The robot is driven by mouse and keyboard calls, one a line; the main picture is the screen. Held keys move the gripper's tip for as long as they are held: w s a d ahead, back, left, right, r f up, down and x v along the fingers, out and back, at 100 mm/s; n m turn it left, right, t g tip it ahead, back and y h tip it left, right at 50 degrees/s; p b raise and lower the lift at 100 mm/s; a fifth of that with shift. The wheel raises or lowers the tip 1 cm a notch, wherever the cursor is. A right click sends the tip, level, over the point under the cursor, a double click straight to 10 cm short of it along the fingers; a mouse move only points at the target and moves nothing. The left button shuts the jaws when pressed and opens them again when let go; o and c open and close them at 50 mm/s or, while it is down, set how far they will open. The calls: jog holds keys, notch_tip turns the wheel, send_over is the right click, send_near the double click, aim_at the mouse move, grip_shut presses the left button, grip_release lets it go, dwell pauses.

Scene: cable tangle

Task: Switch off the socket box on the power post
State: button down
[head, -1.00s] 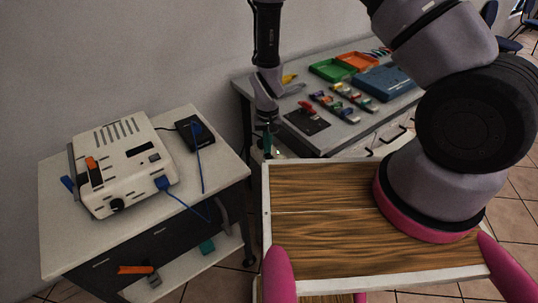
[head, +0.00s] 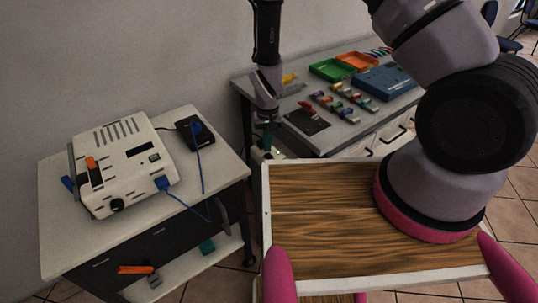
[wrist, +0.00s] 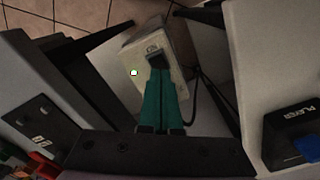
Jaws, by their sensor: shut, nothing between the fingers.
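The socket box (wrist: 140,52) is a cream box on the post between the two tables, seen from above in the wrist view. A small green light (wrist: 134,72) glows on its left side. A dark switch or socket (wrist: 156,60) sits below a printed label. My gripper (wrist: 160,72) is shut and empty, its teal fingers over the box with the tips at the dark part's lower edge. I cannot tell whether they touch it. In the head view, my gripper (head: 267,146) points down in the gap, and the box (head: 262,154) is mostly hidden.
A white table (head: 70,235) at left holds a cream device (head: 125,165) and a black adapter (head: 195,130) with blue cables. A grey workbench (head: 350,135) at right holds trays and coloured parts. A dark cable (wrist: 192,100) hangs beside the box. The gap is narrow.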

jog(key=shift+r, duration=2.75)
notch_tip(320, 180, up, 14)
jog(key=m+t+y, duration=0.1)
send_over(268, 154)
jog(key=w+d, duration=0.3)
jog(key=w, duration=0.1)
jog(key=d+r+m+t+y, duration=0.1)
jog(key=d+r, duration=0.2)
jog(key=r, duration=0.5)
jog(key=d+r+m+t+y, duration=0.1)
jog(key=d+r, duration=0.3)
jog(key=r, duration=0.3)
jog(key=s+d+r+m+t, duration=0.1)
jog(key=s+d+r+t, duration=0.1)
jog(key=s+d+r, duration=0.4)
jog(key=s+d+r+m+t+h, duration=0.1)
jog(key=s+d+r+t, duration=0.1)
jog(key=s+d+r, duration=0.4)
jog(key=v, duration=0.7)
jog(key=shift+a, duration=0.25)
jog(key=shift+r, duration=0.1)
